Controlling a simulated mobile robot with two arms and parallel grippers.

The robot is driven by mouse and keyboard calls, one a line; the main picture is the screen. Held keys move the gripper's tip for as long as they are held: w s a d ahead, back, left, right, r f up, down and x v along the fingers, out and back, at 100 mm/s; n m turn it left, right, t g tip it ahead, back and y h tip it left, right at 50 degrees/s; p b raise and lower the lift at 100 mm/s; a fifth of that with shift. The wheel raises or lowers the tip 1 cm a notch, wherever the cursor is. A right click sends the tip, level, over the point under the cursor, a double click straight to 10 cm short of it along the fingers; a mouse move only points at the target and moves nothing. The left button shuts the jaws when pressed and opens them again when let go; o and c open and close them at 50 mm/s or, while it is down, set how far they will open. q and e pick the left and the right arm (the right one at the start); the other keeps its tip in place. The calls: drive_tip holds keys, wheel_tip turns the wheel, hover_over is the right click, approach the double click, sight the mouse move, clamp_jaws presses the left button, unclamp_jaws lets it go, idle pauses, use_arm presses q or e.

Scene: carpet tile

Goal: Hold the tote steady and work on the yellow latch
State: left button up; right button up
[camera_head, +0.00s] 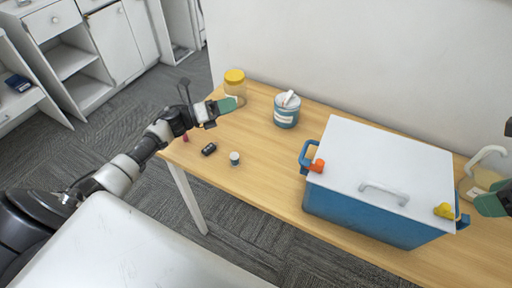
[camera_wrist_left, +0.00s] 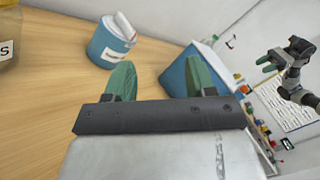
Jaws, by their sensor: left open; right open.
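The blue tote (camera_head: 375,218) with a white lid (camera_head: 375,150) stands upright on the wooden table; its corner shows in the left wrist view (camera_wrist_left: 173,78). The yellow latch (camera_head: 444,210) is at the lid's front right corner. An orange latch (camera_head: 317,165) is at the left end, beside a blue side handle (camera_head: 303,153). My left gripper (camera_head: 212,100) is open and empty over the table's left end, well apart from the tote. My right gripper (camera_head: 491,204), open, is partly cut off at the right edge, close to the tote's right end; it also shows in the left wrist view (camera_wrist_left: 270,62).
A yellow-lidded jar (camera_head: 235,88) stands just behind my left gripper. A blue tub (camera_head: 287,110) sits between it and the tote. A small black item (camera_head: 208,149) and a small cup (camera_head: 234,158) lie near the front edge. A pale jug (camera_head: 480,180) stands right of the tote.

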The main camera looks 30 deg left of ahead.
use_arm(q)
drive_tip(key=s+d+m+g+h, duration=0.2)
drive_tip(key=s+d+m+g, duration=0.35)
drive_tip(key=d+m, duration=0.3)
drive_tip(key=s+d+m+g+h, duration=0.3)
drive_tip(key=s+d+m+g, duration=0.3)
drive_tip(key=m, duration=0.4)
drive_tip(key=w+d+g, duration=0.1)
drive_tip(key=d, duration=1)
drive_tip(key=shift+r, duration=0.25)
drive_tip(key=shift+n, duration=0.25)
drive_tip(key=shift+c, duration=0.4)
drive_tip(key=shift+a, duration=0.1)
clamp_jaws()
